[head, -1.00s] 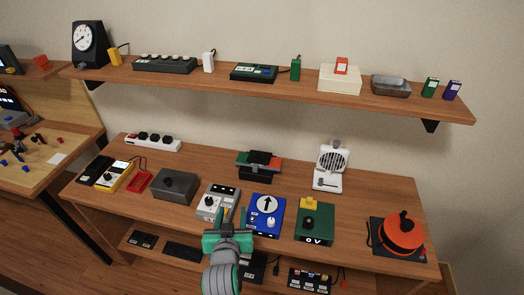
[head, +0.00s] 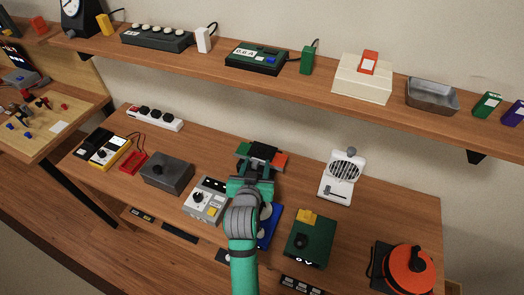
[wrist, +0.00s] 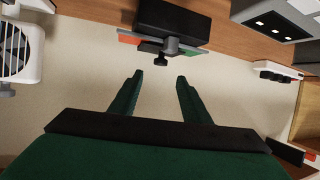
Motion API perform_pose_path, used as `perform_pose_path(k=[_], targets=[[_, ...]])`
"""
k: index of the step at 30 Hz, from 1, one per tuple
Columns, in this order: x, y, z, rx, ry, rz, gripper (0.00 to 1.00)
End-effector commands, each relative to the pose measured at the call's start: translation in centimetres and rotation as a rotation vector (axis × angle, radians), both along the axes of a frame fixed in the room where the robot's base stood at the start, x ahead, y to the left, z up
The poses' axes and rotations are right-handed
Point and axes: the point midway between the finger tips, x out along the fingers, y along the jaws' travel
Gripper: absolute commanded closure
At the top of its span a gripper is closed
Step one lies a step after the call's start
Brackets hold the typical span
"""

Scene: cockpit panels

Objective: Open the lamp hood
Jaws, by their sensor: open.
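A black unit with a green panel on one side and a red panel on the other (head: 276,160) stands at the back of the table; it appears to be the lamp with its hood, but no label shows. In the wrist view, the black unit (wrist: 172,18) is at the top, with a grey bar and a small dark knob (wrist: 160,58) facing my gripper. My gripper (wrist: 158,77) is open and empty, its two fingers apart and pointing at the knob with a gap. In the head view, my gripper (head: 253,172) hides part of the unit's front.
A white grilled device (head: 342,172) stands right of the unit. A grey box (head: 167,173), a grey control box (head: 203,203), a blue panel (head: 270,228) and a green box (head: 309,240) line the front. A loaded shelf (head: 300,78) runs above and behind.

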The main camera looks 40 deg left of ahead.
Motion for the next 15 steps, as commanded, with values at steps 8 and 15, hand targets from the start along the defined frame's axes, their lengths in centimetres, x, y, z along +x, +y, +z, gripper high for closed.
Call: perform_pose_path(k=[8,15], targets=[[4.0,2.4,-1.9,0.000,0.000,0.003,0.57],[6.5,3.2,-3.0,0.001,0.000,-0.004,0.57]])
